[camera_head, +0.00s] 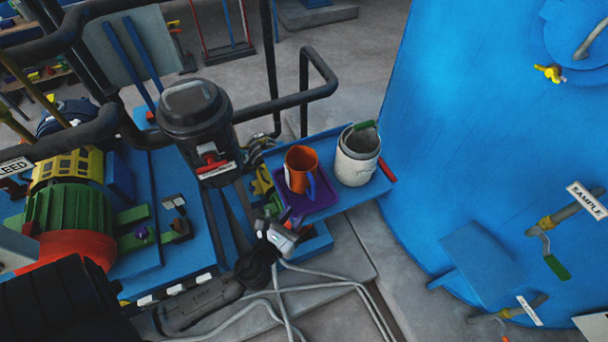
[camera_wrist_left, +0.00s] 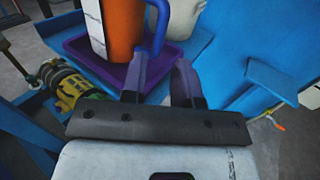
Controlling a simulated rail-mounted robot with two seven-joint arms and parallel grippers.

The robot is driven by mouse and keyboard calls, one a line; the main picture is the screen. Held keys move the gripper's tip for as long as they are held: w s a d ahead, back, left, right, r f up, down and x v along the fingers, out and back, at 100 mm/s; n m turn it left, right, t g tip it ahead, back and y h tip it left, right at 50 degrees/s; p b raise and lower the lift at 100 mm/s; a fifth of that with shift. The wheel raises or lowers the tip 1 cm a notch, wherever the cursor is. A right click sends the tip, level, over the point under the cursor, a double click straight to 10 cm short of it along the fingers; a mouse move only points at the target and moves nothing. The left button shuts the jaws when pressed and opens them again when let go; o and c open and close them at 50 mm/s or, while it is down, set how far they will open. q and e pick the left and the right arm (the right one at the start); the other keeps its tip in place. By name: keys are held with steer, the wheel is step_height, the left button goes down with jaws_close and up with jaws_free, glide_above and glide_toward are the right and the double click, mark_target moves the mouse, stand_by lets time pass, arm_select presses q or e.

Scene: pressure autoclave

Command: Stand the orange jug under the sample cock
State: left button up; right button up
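The orange jug (camera_head: 301,170) stands upright in a purple tray (camera_head: 322,202), its blue handle (camera_head: 311,186) facing my left gripper (camera_head: 291,217). In the left wrist view the jug (camera_wrist_left: 122,30) is cut off by the top edge, and its handle (camera_wrist_left: 161,30) hangs just beyond the fingertips. My left gripper (camera_wrist_left: 162,68) is open, its fingers apart with nothing clearly between them. Whether a finger touches the handle I cannot tell. The sample cock (camera_head: 562,215), with a SAMPLE tag and green lever, sticks out of the blue vessel at the right. My right gripper is not in view.
A white bucket (camera_head: 357,156) stands right of the jug on the blue bench (camera_head: 342,205). A black canister (camera_head: 196,120) and dark pipe rails stand left. A blue sloping plate (camera_head: 481,264) juts from the vessel (camera_head: 470,130) below left of the cock. A lower valve (camera_head: 513,311) projects nearby.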

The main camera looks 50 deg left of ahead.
mark_target(312, 192)
arm_select(q)
steer(key=shift+x, duration=4.8)
steer(key=shift+d, duration=0.1)
steer(key=shift+c, duration=0.2)
jaws_close()
